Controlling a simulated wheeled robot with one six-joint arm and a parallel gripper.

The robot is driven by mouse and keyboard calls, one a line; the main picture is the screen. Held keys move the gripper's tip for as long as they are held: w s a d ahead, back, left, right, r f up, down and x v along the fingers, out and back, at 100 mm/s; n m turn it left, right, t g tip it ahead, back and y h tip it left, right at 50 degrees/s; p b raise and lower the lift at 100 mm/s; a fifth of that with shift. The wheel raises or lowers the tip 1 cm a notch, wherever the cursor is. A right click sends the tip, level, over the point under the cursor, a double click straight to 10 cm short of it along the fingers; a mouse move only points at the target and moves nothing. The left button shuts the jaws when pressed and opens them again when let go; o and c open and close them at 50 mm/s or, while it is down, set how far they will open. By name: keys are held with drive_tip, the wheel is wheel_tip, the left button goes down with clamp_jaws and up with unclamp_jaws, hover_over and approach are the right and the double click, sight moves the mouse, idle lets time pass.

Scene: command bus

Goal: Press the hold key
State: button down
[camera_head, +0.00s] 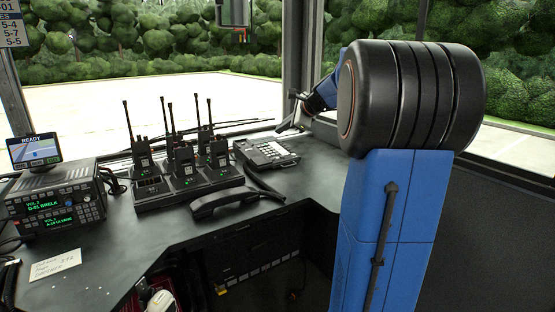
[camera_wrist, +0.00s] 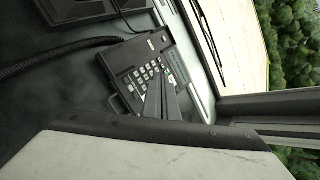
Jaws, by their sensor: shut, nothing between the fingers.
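The desk phone (camera_head: 268,153) sits on the dark desk below the window. In the wrist view the phone (camera_wrist: 128,62) shows a keypad of pale square keys (camera_wrist: 145,75) and a small green spot beside them. I cannot read which key is the hold key. My gripper (camera_head: 281,129) is above the phone's far right side, fingers together and empty. In the wrist view the closed fingers (camera_wrist: 160,80) overlap the keypad's edge and hide some keys. I cannot tell whether the tips touch the phone.
A black handset (camera_head: 222,203) lies on the desk in front of the phone, with a coiled cord. Several radios stand in a charger (camera_head: 190,190) to the left. A radio unit (camera_head: 60,205) is at far left. A window post (camera_head: 300,50) rises behind the phone.

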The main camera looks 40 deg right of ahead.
sight(277, 158)
drive_tip(key=shift+d, duration=0.2)
drive_tip(key=shift+w+f, duration=0.2)
drive_tip(key=shift+f, duration=1.25)
drive_tip(key=shift+w+f, duration=0.25)
drive_tip(key=shift+f, duration=1.2)
drive_tip(key=shift+w+f, duration=0.2)
drive_tip(key=shift+f, duration=1.25)
drive_tip(key=shift+f, duration=0.15)
drive_tip(key=shift+f, duration=0.25)
drive_tip(key=shift+w+f, duration=0.1)
drive_tip(key=shift+f, duration=0.2)
drive_tip(key=shift+r, duration=0.75)
drive_tip(key=shift+r, duration=0.1)
